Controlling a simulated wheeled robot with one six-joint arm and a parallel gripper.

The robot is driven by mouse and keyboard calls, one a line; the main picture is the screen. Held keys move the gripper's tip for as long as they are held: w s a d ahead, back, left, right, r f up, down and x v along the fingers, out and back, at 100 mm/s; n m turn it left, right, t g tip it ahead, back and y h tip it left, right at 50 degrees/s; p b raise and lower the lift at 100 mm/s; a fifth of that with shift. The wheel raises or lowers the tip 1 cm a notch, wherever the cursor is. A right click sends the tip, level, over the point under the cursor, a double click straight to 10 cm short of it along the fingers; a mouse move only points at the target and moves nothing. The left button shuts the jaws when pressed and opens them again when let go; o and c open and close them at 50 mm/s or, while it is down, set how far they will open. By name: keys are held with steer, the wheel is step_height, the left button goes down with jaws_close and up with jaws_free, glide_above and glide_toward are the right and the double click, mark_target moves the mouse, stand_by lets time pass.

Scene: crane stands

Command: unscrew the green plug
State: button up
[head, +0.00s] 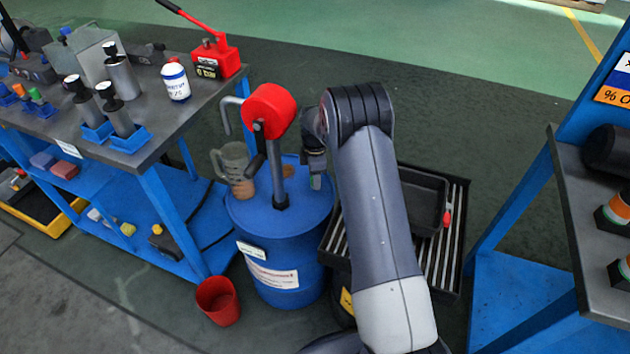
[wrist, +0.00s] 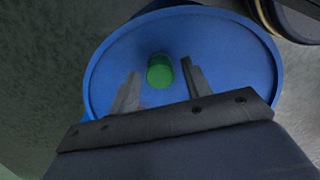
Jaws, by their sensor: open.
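The green plug (wrist: 160,71) is on the blue top of the drum (wrist: 235,65) in the wrist view. The blue drum (head: 262,215) stands on the floor in the head view. My gripper (wrist: 161,75) is over the drum top, pointing down, with its fingers apart. One finger is on each side of the plug in the picture, and I see gaps between them and the plug. I cannot tell how far above the plug the fingertips are. In the head view my gripper (head: 316,178) is at the right side of the drum top and largely hides the plug.
A hand pump with a red head (head: 270,110) rises from the drum, close left of my gripper. A clear jug (head: 233,168) stands beside it. A workbench (head: 165,130) is at left, a black tray (head: 425,195) on a grate at right, and a red bucket (head: 218,300) in front.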

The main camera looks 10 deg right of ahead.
steer(key=m, duration=0.5)
steer(key=shift+m, duration=0.4)
steer(key=m, duration=0.5)
steer(key=shift+c, duration=0.5)
steer(key=c, duration=0.9)
jaws_close()
steer(key=shift+r, duration=0.1)
steer(key=n, duration=0.5)
steer(key=shift+r, duration=0.1)
